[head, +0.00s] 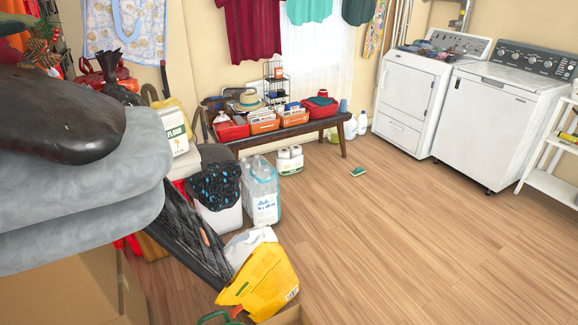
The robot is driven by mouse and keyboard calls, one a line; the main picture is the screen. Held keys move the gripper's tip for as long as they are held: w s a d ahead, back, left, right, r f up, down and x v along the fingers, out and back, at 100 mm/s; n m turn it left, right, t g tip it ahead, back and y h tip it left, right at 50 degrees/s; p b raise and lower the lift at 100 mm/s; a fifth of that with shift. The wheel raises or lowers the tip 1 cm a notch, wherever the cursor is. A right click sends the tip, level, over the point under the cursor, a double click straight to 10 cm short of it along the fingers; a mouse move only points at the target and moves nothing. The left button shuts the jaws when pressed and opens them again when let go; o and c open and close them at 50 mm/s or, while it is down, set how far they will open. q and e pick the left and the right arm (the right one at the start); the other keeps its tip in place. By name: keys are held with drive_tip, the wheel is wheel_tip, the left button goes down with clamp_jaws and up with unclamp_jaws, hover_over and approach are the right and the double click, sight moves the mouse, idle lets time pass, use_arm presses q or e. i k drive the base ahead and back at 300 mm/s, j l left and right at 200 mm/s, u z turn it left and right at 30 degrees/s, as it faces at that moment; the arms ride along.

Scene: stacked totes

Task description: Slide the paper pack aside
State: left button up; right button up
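The paper pack (289,160) looks like a small white pack with dark green and tan labels, seen in the head view. It stands upright on the wood floor by the front of the low dark bench (330,124), near the middle of the picture. A clear pack of water bottles (261,190) stands nearer and to its left, apart from it or nearly so. Neither of my grippers shows in this view.
Grey cushion-like shapes (85,190) and a dark brown object (60,115) block the near left. A tilted yellow bag (262,280) lies at the lower middle. A green sponge-like item (358,171) lies on the floor. A washer (500,110) stands right; mid-right floor is clear.

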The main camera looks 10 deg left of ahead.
sight(284, 167)
drive_tip(key=i+l+z, duration=0.25)
drive_tip(key=i+l, duration=0.25)
drive_tip(key=i+l+z, duration=0.25)
drive_tip(key=i+l, duration=0.25)
drive_tip(key=i+l+z, duration=0.25)
drive_tip(key=i, duration=0.35)
drive_tip(key=i+j+u, duration=0.1)
drive_tip(key=i+u, duration=0.25)
drive_tip(key=i, duration=0.15)
drive_tip(key=i+u, duration=0.35)
drive_tip(key=i, duration=0.2)
drive_tip(key=i+l+u, duration=0.2)
drive_tip(key=i+u, duration=0.15)
drive_tip(key=i, duration=0.15)
drive_tip(key=i+l+u, duration=0.35)
drive_tip(key=i, duration=0.15)
